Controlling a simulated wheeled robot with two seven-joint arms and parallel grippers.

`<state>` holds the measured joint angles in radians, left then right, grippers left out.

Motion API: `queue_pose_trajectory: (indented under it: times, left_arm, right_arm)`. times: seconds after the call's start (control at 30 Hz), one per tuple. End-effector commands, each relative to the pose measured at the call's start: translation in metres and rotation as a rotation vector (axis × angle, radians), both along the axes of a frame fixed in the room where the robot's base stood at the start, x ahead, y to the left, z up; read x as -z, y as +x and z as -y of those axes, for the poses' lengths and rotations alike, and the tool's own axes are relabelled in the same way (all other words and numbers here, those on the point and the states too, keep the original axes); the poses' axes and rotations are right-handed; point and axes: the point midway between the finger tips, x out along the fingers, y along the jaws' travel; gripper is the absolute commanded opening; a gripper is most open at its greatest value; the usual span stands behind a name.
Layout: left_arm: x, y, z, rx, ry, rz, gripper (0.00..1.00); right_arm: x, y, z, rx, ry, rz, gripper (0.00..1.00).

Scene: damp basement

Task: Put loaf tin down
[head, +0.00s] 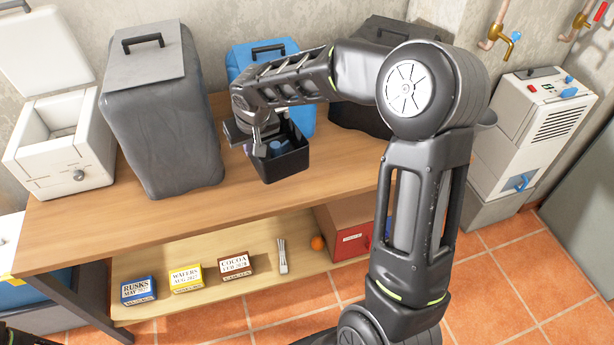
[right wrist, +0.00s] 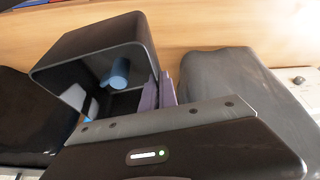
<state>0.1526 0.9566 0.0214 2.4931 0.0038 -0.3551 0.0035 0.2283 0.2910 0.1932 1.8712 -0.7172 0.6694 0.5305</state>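The loaf tin (head: 287,166) is a dark, open, box-shaped tin at the middle of the wooden workbench (head: 330,165) in the head view. A blue cylinder (right wrist: 118,74) lies inside the tin, which also shows in the right wrist view (right wrist: 90,50). My right gripper (head: 262,143) is at the tin's left side, its purple-grey fingers (right wrist: 160,92) closed on the wall. I cannot tell whether the tin's base touches the bench.
A grey covered container (head: 160,110) stands left of the tin, a blue one (head: 262,58) behind it, and a black case (head: 355,115) behind right. Bench in front is clear. The lower shelf (head: 215,290) holds small boxes, an orange ball (head: 317,243) and a red box (head: 350,237).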

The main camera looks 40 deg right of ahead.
Motion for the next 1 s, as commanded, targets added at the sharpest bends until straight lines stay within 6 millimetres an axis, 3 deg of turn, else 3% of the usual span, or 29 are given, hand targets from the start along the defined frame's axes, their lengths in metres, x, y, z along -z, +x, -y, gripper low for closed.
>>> queue_pose_trajectory:
  times: [0.03,0.2,0.4,0.8,1.0]
  left_arm:
    - [0.014,0.001,0.0,0.001,-0.002,0.002,0.27]
    - [0.029,0.002,0.001,0.002,-0.005,0.007,0.27]
    - [0.036,0.003,0.001,0.003,-0.006,0.011,0.27]
    - [0.035,0.004,0.001,0.003,-0.006,0.011,0.27]
    - [0.032,0.004,0.001,0.003,-0.006,0.011,0.27]
  right_arm:
    - [0.013,0.007,0.022,0.038,0.0,0.001,0.0]
    - [0.024,0.019,0.074,0.125,0.003,0.0,0.0]
    - [0.028,0.022,0.107,0.175,0.006,0.001,0.0]
    - [0.029,0.023,0.111,0.182,0.006,0.0,0.0]
    - [0.054,0.022,0.11,0.18,0.007,-0.003,0.0]
